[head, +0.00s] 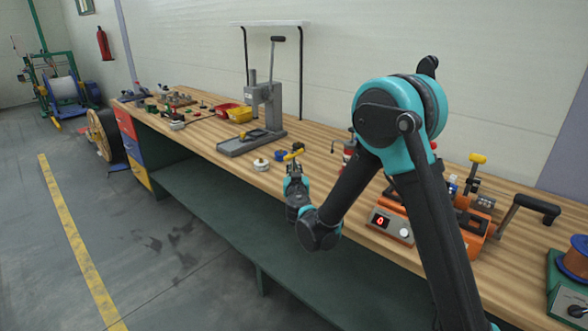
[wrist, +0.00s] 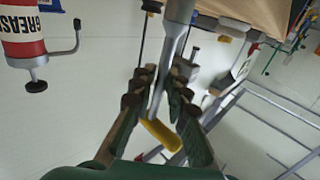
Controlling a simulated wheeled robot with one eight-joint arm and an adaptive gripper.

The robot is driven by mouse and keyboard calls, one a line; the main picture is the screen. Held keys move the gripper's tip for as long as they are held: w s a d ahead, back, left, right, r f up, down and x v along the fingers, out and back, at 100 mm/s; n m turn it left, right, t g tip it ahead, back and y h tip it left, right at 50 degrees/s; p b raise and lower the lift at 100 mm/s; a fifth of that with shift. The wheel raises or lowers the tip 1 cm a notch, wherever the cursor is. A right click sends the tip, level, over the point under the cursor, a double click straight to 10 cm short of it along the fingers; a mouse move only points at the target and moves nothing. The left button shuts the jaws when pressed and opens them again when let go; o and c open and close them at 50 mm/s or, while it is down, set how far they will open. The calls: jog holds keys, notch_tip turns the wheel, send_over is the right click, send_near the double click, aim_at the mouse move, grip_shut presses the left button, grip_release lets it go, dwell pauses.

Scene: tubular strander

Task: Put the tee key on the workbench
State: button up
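The tee key has a yellow cross handle and a grey shaft. In the wrist view its handle (wrist: 160,134) lies between my fingers, and its shaft runs up out of the top of the picture. My gripper (wrist: 160,92) is closed around the shaft. In the head view my gripper (head: 295,168) is at the front edge of the workbench, with a yellow bar (head: 293,154) at its tip. The workbench (head: 325,168) has a long wooden top. I cannot tell whether the key touches it.
A grey lever press (head: 262,110) stands behind, with red and yellow bins (head: 240,115) beside it. A white-topped disc (head: 261,164) is left of my gripper. An orange device (head: 388,222) with a red display is to the right. Some bare wood lies between the press and my gripper.

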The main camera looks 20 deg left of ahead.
jog(key=shift+o, duration=1.1)
jog(key=shift+r, duration=0.1)
jog(key=v, duration=1.2)
